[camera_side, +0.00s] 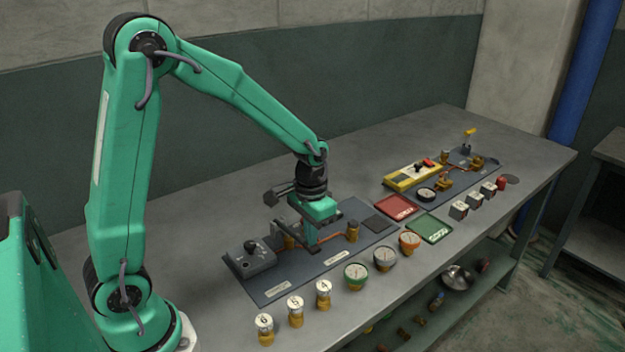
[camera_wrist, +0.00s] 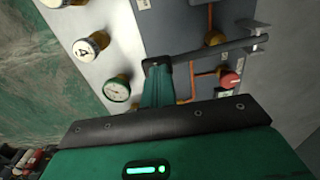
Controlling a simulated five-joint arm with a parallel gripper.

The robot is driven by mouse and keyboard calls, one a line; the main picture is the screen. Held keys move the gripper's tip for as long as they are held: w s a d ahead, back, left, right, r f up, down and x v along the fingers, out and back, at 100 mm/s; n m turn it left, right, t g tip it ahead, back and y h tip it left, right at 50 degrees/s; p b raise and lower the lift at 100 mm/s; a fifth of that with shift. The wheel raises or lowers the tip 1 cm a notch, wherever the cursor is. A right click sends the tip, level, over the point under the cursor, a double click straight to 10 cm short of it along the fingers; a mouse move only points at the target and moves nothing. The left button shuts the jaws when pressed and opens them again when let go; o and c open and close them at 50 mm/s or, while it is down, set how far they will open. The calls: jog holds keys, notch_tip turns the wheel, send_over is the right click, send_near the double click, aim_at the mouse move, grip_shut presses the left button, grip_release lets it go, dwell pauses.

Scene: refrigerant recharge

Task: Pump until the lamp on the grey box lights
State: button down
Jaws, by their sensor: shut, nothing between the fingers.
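The grey box (camera_side: 250,262) sits on the left end of a dark board (camera_side: 285,292). A dark round part stands on its top; I see no glow there and cannot make out the lamp. My gripper (camera_side: 312,248) is low over the middle of the board, shut and empty, to the right of the box. In the wrist view its green finger ends in a dark tip (camera_wrist: 156,64). A dark bar (camera_wrist: 215,50) runs right from there to a small metal bracket. I cannot tell whether the tip touches the bar. Which part is the pump is unclear.
Numbered brass-based cylinders (camera_side: 295,311) and several round gauges (camera_side: 356,275) line the table's front edge. A brass fitting (camera_side: 352,231) stands on the board. Red (camera_side: 396,207) and green (camera_side: 430,228) trays lie farther right. A yellow device (camera_side: 412,177) is on another board behind them.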

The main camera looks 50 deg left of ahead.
jog(key=shift+f, duration=1.1)
jog(key=shift+r, duration=2.7)
jog(key=shift+f, duration=0.15)
jog(key=shift+f, duration=0.95)
jog(key=shift+r, duration=1.1)
jog(key=shift+f, duration=0.1)
